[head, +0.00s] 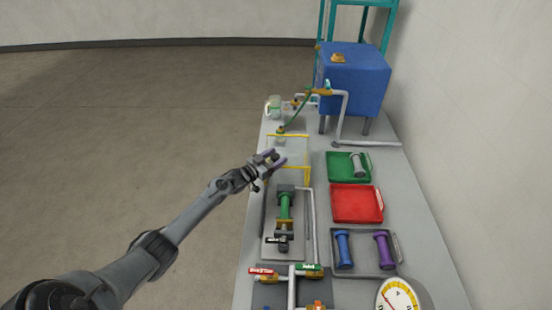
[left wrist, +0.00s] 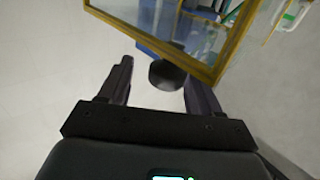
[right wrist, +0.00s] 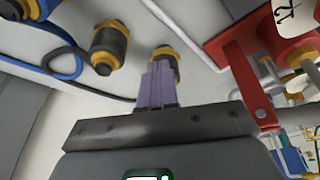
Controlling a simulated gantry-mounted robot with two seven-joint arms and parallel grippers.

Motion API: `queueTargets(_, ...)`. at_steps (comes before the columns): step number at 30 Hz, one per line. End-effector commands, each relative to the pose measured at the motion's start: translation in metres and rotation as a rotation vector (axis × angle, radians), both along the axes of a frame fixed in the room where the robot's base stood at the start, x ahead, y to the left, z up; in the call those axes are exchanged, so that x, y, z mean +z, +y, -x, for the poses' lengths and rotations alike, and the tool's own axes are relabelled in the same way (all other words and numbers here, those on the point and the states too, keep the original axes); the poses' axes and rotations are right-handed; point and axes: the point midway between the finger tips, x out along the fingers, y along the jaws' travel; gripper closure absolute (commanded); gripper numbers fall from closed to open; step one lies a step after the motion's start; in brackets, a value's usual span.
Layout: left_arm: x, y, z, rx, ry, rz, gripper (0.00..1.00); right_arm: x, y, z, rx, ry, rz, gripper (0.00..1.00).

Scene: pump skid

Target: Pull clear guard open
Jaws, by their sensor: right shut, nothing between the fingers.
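The clear guard (head: 291,158) has a yellow frame and stands on the table beyond the green pump (head: 285,206) in the head view. My left gripper (head: 272,159) is at the guard's left side. In the left wrist view the guard (left wrist: 185,28) fills the top, and a round black knob (left wrist: 167,73) shows between the parted fingers of my left gripper (left wrist: 158,82). The fingers are open and do not visibly touch the knob. My right gripper (right wrist: 158,82) is shut and empty in the right wrist view, and is not visible in the head view.
Green (head: 336,168) and red (head: 356,204) trays and a grey tray (head: 365,269) lie right of the pump. A gauge (head: 400,295) stands near. A blue tank (head: 354,76) is behind. Near the right gripper are brass-and-black fittings (right wrist: 107,45) and a red bracket (right wrist: 240,75).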

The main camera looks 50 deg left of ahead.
Motion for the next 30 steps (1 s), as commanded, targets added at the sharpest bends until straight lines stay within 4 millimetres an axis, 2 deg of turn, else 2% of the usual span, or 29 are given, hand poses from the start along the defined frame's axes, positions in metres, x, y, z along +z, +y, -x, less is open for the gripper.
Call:
queueTargets(8,0.0,0.0,0.0,0.0,0.0,-0.001,0.36,0.0,-0.002,0.0,0.005,0.0,0.009,1.0)
queueTargets(14,-0.001,-0.001,0.01,-0.001,0.001,-0.001,0.36,0.003,-0.002,0.0,0.005,0.0,0.009,1.0)
queueTargets(30,-0.001,-0.001,0.085,-0.001,0.003,-0.001,0.36,0.013,0.0,0.0,0.0,0.0,0.0,1.0)
